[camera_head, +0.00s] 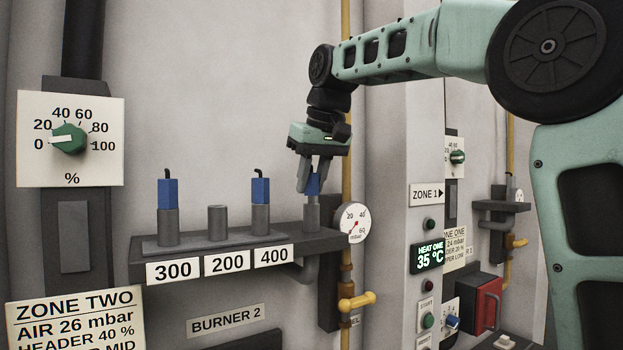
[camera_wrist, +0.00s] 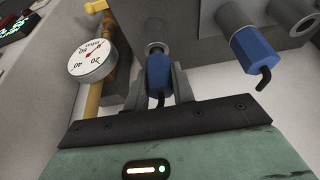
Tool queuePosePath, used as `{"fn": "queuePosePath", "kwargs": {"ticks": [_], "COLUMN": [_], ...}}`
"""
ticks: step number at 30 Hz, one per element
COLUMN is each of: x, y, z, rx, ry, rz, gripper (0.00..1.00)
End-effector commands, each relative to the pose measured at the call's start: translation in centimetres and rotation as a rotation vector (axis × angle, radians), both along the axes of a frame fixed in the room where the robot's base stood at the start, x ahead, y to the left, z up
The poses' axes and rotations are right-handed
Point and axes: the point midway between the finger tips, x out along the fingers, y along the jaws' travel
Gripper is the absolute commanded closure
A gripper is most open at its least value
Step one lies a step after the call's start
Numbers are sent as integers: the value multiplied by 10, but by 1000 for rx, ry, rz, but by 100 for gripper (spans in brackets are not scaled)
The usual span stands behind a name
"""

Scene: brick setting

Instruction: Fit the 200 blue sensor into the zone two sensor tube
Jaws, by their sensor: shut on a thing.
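My gripper (camera_head: 315,176) is shut on a blue sensor (camera_head: 314,185) at the right end of the dark shelf. The wrist view shows this blue sensor (camera_wrist: 158,75) between the fingers, its black cable end toward my gripper. The sensor is in line with the grey sensor tube (camera_head: 311,214), at its mouth. The tube's rim (camera_wrist: 156,47) shows just beyond the sensor in the wrist view. I cannot tell how deep the sensor sits. The grey holder (camera_head: 217,223) above the 200 label (camera_head: 227,262) is empty.
Blue sensors stand upright in the 300 holder (camera_head: 168,205) and the 400 holder (camera_head: 260,205). A round mbar gauge (camera_head: 354,223) and a yellow pipe (camera_head: 346,130) are close on the right of the tube. The wall above the shelf is clear.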

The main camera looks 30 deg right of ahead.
Motion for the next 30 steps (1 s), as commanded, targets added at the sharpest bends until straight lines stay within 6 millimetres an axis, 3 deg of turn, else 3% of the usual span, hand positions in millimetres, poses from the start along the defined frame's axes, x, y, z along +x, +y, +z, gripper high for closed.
{"fn": "queuePosePath", "kwargs": {"ticks": [14,15,17,23,26,30], "x": [0,0,0,0,0,0], "y": [0,0,0,0,0,0], "z": [-15,-14,-14,-14,-14,-14], "rx": [0,0,0,0,0,0], "ry": [0,0,0,0,0,0], "rz": [0,0,0,0,0,0], "gripper": [100,70,53,50,32,32]}}
